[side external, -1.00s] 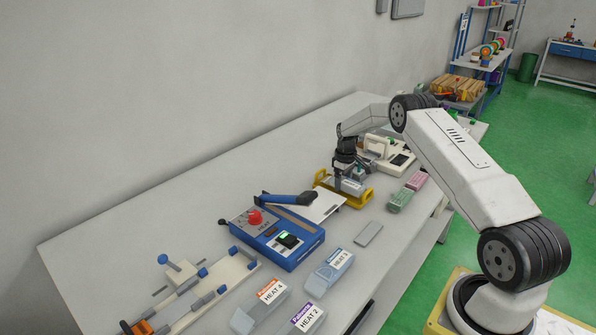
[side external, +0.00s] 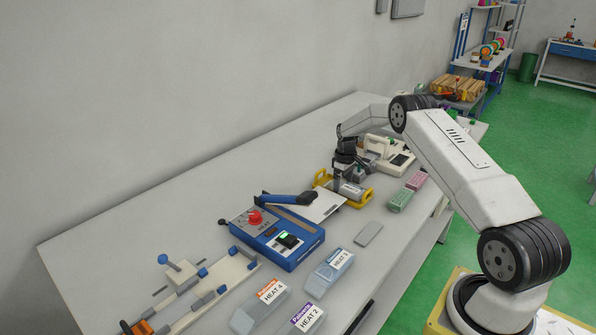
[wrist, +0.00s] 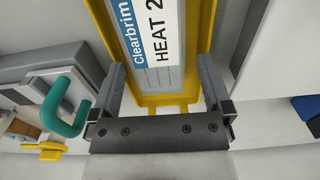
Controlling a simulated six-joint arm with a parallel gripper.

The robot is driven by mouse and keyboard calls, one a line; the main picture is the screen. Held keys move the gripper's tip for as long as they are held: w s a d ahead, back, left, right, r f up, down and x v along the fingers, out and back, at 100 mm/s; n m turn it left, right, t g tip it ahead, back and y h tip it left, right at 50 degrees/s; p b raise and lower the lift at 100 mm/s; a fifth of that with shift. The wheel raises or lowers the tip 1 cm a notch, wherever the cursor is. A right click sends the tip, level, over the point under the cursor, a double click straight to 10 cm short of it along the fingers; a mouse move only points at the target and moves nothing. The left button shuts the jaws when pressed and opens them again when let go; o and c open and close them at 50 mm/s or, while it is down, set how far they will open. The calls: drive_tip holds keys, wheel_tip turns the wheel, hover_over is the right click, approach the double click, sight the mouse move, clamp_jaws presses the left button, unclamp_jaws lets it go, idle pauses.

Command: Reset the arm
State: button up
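My gripper (side external: 355,173) is above the yellow tray (side external: 325,179) near the far end of the bench. In the wrist view its two fingers (wrist: 161,62) are spread wide with nothing between their tips. A clear box labelled "Clearbrim HEAT 2" (wrist: 150,38) lies in the tray below the fingers. The same box (side external: 351,190) shows in the side view, partly hidden by the gripper. The fingers look apart from the box. The yellow tray edge (wrist: 100,25) shows around it in the wrist view.
A blue heat sealer (side external: 290,255) with a red knob and a white sheet stands in front of the tray. Labelled boxes (side external: 258,308) and a fixture (side external: 190,290) lie nearer. A cream machine (side external: 400,160) and pink and green blocks (side external: 400,200) are close to the gripper.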

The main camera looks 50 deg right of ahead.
drive_tip(key=shift+r, duration=0.15)
drive_tip(key=shift+r, duration=0.35)
drive_tip(key=shift+r, duration=0.55)
idle(0.4)
drive_tip(key=shift+r, duration=2.95)
